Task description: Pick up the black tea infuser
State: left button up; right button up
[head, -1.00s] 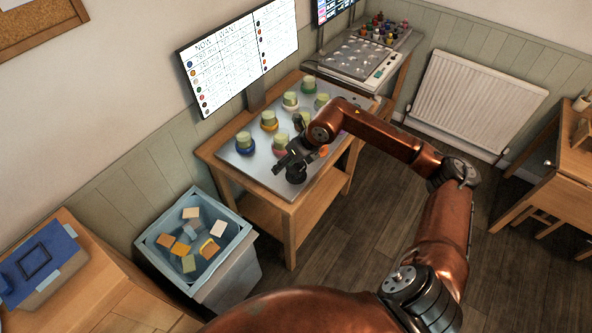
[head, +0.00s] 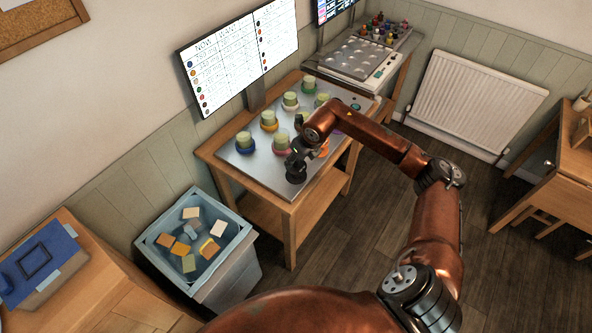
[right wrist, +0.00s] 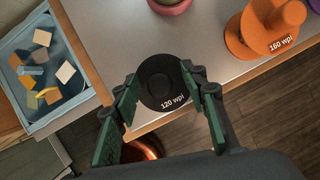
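The black infuser (right wrist: 160,85) is a round black piece with a raised knob and the label "120 wpi". In the right wrist view it sits at the edge of the grey table top, between and beyond my fingertips. In the head view the black infuser (head: 296,173) is at the near corner of the table. My right gripper (right wrist: 167,88) is open, with its green-padded fingers on either side of the infuser; I cannot tell whether they touch it. In the head view my right gripper (head: 298,157) is just above it. My left gripper is not in view.
An orange "160 wpi" piece (right wrist: 262,32) stands to the right, a pink one (right wrist: 170,5) beyond. Several coloured pieces with green tops stand on the table (head: 227,158). A blue bin (head: 150,236) of blocks stands to the left. A screen (head: 240,55) rises behind.

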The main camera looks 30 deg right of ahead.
jog(key=shift+c, duration=0.5)
grip_shut()
